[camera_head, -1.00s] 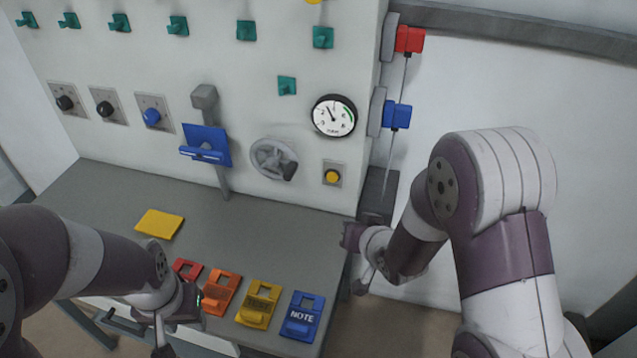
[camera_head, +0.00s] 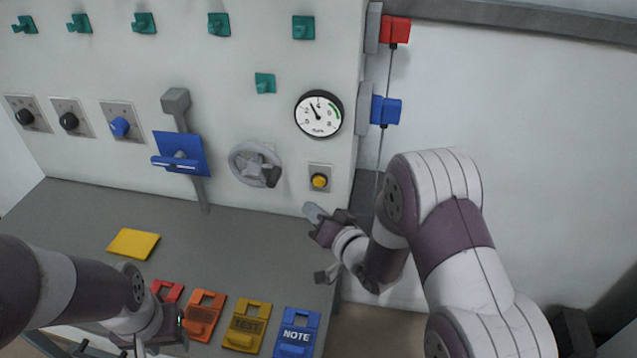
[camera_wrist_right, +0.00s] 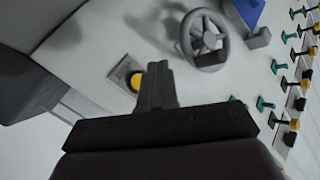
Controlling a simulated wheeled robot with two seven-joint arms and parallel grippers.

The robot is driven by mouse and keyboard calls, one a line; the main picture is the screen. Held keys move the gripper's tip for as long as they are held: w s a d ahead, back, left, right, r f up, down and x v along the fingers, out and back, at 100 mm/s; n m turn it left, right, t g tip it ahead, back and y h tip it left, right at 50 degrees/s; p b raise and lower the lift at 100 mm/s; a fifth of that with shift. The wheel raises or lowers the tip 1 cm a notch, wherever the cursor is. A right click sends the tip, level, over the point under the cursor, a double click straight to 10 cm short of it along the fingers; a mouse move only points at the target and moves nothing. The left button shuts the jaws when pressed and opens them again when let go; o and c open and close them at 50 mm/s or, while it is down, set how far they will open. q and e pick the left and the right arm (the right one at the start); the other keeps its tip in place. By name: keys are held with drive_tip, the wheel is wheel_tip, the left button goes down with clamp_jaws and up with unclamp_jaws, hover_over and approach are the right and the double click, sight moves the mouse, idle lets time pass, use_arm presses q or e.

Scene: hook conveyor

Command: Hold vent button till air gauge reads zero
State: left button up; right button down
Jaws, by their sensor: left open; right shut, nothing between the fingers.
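The vent button is a yellow round button (camera_head: 319,181) on a grey plate on the white panel; it also shows in the right wrist view (camera_wrist_right: 136,81). The air gauge (camera_head: 319,115) is a round white dial above it, with a green band at its upper right and its needle pointing up and a little left, not at the low end of the scale. My right gripper (camera_head: 313,218) is shut and empty, below the button and apart from it in the head view. In the wrist view its fingers (camera_wrist_right: 154,85) are together just beside the button. My left gripper (camera_head: 150,345) is at the bottom left, its fingertips partly cut off.
A grey handwheel (camera_head: 255,164) is left of the button. A blue lever plate (camera_head: 181,153) is further left. Red (camera_head: 395,30) and blue (camera_head: 386,110) blocks stick out at the panel's right edge. Coloured tags, one a blue NOTE tag (camera_head: 297,331), lie along the bench front.

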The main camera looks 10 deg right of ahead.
drive_tip(key=shift+w+d, duration=0.35)
drive_tip(key=shift+w, duration=0.4)
drive_tip(key=shift+w+d, duration=0.3)
drive_tip(key=shift+w, duration=0.5)
drive_tip(key=shift+w+d, duration=0.35)
drive_tip(key=shift+w, duration=0.4)
drive_tip(key=shift+w, duration=0.15)
drive_tip(key=shift+w+d, duration=0.15)
drive_tip(key=shift+w, duration=0.1)
drive_tip(key=shift+w+d+b, duration=0.15)
drive_tip(key=shift+w+b, duration=0.15)
drive_tip(key=shift+w, duration=0.1)
idle(1.5)
drive_tip(key=shift+s, duration=0.1)
drive_tip(key=shift+s+a, duration=0.3)
drive_tip(key=shift+s, duration=0.4)
drive_tip(key=s, duration=0.1)
drive_tip(key=s+a, duration=0.1)
drive_tip(key=s, duration=0.1)
drive_tip(key=s+a, duration=0.1)
drive_tip(key=shift+s+p, duration=0.3)
drive_tip(key=shift+p, duration=0.05)
